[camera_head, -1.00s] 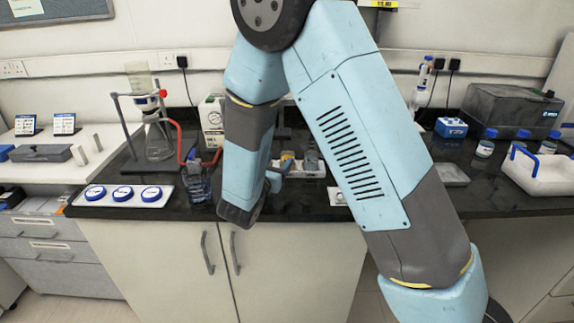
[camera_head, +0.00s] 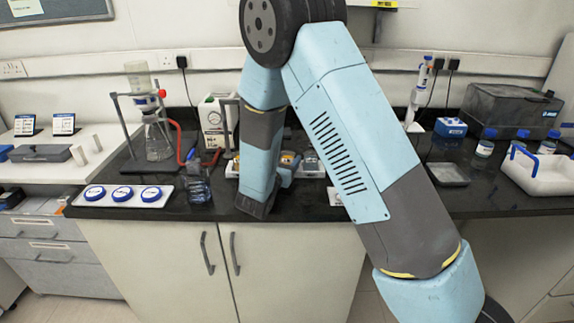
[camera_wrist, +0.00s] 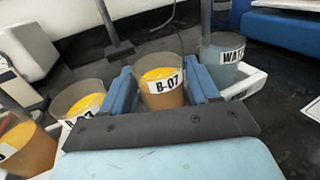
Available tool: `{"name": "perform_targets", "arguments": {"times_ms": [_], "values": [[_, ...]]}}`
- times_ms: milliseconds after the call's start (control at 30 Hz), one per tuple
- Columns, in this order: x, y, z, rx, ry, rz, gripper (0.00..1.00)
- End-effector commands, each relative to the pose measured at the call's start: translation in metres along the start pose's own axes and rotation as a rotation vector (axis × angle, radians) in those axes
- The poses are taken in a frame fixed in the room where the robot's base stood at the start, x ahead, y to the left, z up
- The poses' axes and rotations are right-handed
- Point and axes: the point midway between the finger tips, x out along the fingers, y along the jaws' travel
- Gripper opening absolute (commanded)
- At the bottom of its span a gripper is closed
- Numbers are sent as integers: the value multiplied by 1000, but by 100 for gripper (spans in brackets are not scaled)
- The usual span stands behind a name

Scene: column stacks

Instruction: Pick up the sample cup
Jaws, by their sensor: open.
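A clear cup with yellow-orange contents and a label that looks like B-07 (camera_wrist: 163,95) stands upright between the two blue fingers of my gripper (camera_wrist: 163,84) in the wrist view. The gripper is open, with one finger on each side of the cup; I cannot tell whether they touch it. Similar cups stand to the left: one close by (camera_wrist: 82,104) and one at the lower left edge (camera_wrist: 28,150). A grey-blue cup labelled WATER (camera_wrist: 222,62) stands just right of the right finger. In the head view my arm hides much of the gripper and cups.
The cups stand in a white tray (camera_wrist: 256,79) on the black bench. In the head view, a white tray with blue-lidded dishes (camera_head: 110,203) and a flask on a stand (camera_head: 158,140) are left. A shallow grey tray (camera_head: 448,174) and a white carrier (camera_head: 540,178) are right.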

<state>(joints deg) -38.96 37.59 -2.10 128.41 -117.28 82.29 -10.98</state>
Motion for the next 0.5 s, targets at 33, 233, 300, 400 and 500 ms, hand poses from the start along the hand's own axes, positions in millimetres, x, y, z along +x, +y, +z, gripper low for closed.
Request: {"name": "perform_targets", "arguments": {"times_ms": [33, 233, 300, 400, 500], "values": [[3, 0, 0, 0, 0, -1, 60], [5, 0, 0, 0, 0, 0, 60], [5, 0, 0, 0, 0, 0, 56], [4, 0, 0, 0, -1, 1, 47], [4, 0, 0, 0, -1, 1, 37]]}}
